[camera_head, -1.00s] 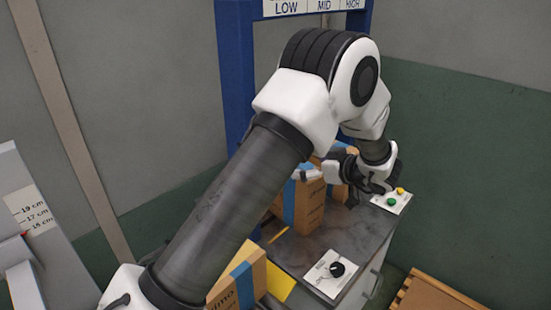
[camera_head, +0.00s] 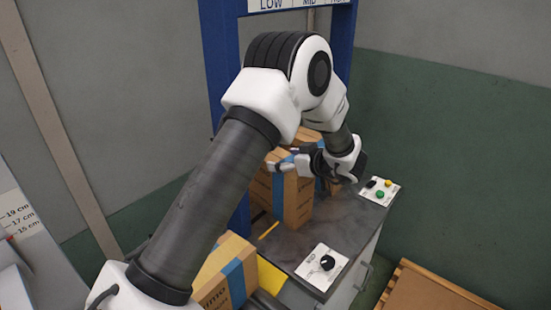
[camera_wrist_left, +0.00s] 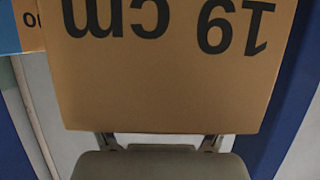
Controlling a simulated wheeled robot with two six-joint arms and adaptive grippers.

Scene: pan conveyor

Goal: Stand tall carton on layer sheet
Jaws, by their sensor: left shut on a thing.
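A cardboard carton marked "19 cm" (camera_wrist_left: 170,70) fills the left wrist view, its lettering upside down. My left gripper (camera_wrist_left: 158,142) is shut on it, with a finger showing at each side of its lower edge. In the head view my left gripper (camera_head: 292,163) is at the cartons under the blue frame, and its arm hides part of them. A carton with blue tape (camera_head: 297,200) stands upright on the grey bench there. I cannot tell for sure which of these cartons is the held one. My right gripper is not in view.
The blue frame (camera_head: 222,60) rises behind the bench (camera_head: 330,225). A button panel (camera_head: 380,190) and a knob panel (camera_head: 323,266) sit on the bench. Another taped carton (camera_head: 228,272) is at the near left. A wooden edge (camera_head: 430,290) shows at bottom right.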

